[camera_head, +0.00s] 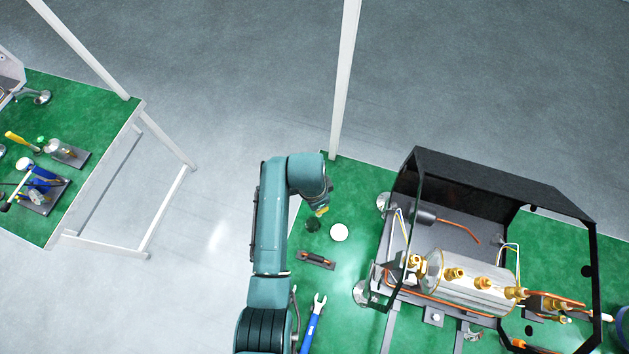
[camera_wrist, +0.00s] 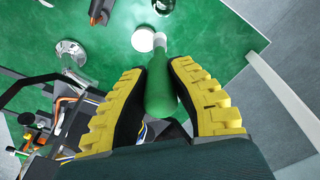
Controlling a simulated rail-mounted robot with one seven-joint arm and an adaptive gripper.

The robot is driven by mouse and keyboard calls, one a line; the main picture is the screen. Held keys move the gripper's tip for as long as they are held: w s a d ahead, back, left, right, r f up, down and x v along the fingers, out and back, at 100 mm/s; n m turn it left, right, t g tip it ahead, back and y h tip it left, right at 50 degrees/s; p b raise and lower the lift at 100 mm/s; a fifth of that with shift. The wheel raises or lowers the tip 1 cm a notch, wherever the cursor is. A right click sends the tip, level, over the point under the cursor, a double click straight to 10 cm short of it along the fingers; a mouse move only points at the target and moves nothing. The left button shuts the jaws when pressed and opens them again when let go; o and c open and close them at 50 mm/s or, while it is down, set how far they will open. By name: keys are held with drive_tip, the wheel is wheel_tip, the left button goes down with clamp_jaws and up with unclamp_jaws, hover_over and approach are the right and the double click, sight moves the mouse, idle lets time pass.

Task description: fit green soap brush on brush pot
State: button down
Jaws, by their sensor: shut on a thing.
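My gripper (camera_wrist: 158,72) has yellow-and-black fingers and is shut on the green soap brush (camera_wrist: 160,92). The brush's green body lies between the fingers, and its pale narrow end points away from the wrist. In the head view my gripper (camera_head: 321,211) shows only as a small yellow tip over the green table; the brush cannot be made out there.
A white round piece (camera_head: 339,232) sits right of the dark green thing. A dark block with orange parts (camera_head: 316,258) and a blue wrench (camera_head: 312,325) lie nearer. The open espresso machine frame (camera_head: 480,190) fills the right. A second green table (camera_head: 85,110) stands far left.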

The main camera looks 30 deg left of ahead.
wheel_tip(320, 180, down, 11)
drive_tip(key=a+m+b, duration=0.1)
drive_tip(key=b, duration=0.5)
drive_tip(key=shift+s+a+m+b, duration=0.2)
drive_tip(key=shift+a+m+b, duration=0.05)
drive_tip(key=shift+m+b, duration=0.1)
drive_tip(key=c, duration=1.6)
unclamp_jaws()
drive_tip(key=shift+r, duration=0.2)
drive_tip(key=shift+c, duration=0.2)
clamp_jaws()
drive_tip(key=shift+f, duration=0.35)
drive_tip(key=shift+p, duration=0.45)
drive_tip(key=shift+f+b, duration=2)
drive_tip(key=shift+f, duration=0.8)
